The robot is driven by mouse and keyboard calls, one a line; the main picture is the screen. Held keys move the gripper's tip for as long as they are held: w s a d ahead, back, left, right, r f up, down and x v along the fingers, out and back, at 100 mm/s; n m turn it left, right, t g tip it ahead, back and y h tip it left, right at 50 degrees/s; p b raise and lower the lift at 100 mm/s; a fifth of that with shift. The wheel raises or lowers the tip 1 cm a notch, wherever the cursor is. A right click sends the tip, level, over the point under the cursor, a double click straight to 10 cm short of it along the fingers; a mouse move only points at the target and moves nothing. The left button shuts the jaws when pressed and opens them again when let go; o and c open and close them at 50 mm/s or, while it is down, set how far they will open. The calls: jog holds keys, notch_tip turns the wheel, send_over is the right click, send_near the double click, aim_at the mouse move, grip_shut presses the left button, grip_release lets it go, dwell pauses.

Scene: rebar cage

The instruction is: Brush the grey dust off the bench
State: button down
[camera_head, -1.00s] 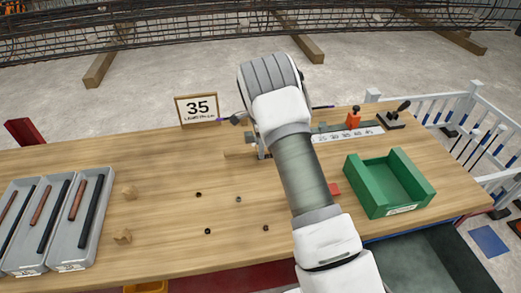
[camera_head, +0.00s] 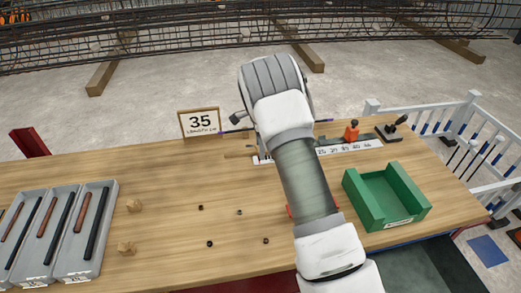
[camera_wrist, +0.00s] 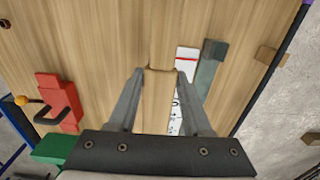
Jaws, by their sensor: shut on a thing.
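The wooden bench (camera_head: 170,185) fills the middle of the head view. I cannot make out grey dust on it. Several small dark bits (camera_head: 239,212) lie scattered on its bare middle, and I cannot tell what they are. In the wrist view my gripper (camera_wrist: 161,72) is shut on a pale wooden piece (camera_wrist: 158,105), which looks like a handle. Its far end blends with the bench, and no bristles show. In the head view my arm hides the gripper and what it holds.
Grey trays of bars (camera_head: 88,235) and wooden blocks (camera_head: 126,248) stand at left. A green bin (camera_head: 388,197) stands at right. A sign (camera_head: 200,122), a numbered strip (camera_head: 350,147) and an orange-handled tool (camera_head: 351,132) line the back. A red clamp-like thing (camera_wrist: 59,103) shows in the wrist view.

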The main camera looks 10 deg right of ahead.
jog(key=shift+r, duration=0.1)
jog(key=shift+r+p, duration=0.95)
jog(key=shift+r, duration=0.5)
jog(key=shift+s+r+n, duration=0.25)
jog(key=shift+s+n, duration=0.05)
jog(key=shift+n, duration=0.1)
jog(key=s+r+n, duration=0.3)
jog(key=s+n, duration=0.4)
jog(key=n, duration=0.1)
jog(key=s+r+n, duration=0.3)
jog(key=s+n, duration=0.4)
jog(key=n, duration=0.2)
jog(key=shift+s, duration=0.15)
jog(key=shift+a, duration=0.1)
